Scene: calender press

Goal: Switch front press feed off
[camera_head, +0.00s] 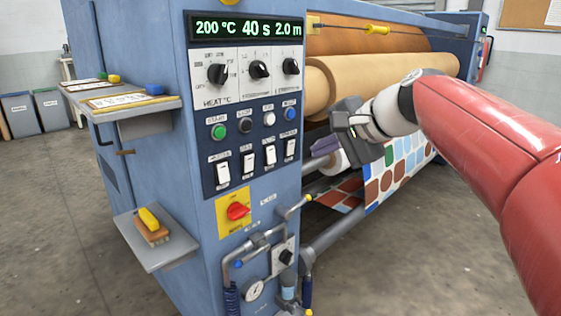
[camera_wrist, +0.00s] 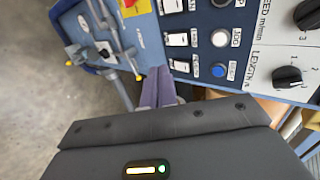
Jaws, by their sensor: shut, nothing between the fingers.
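A dark blue control panel (camera_head: 236,138) on the press front carries a row of white rocker switches: the leftmost (camera_head: 223,173), two in the middle (camera_head: 248,164) (camera_head: 270,155) and the rightmost (camera_head: 291,149). Their labels are too small to read, so I cannot tell which is the feed switch or how each is set. My gripper (camera_head: 318,150) is to the right of the rightmost switch, its purple fingers shut and empty. In the wrist view the fingertips (camera_wrist: 161,75) appear close to the end switch (camera_wrist: 180,65) beside the blue button (camera_wrist: 219,71); contact is unclear.
A red rotary switch (camera_head: 237,211) on a yellow plate sits below the rockers. Push buttons, including a green one (camera_head: 218,132), and black knobs (camera_head: 217,74) are above. Pipes and a gauge (camera_head: 254,290) protrude below. Rollers (camera_head: 390,78) and printed fabric (camera_head: 400,168) lie behind my arm.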

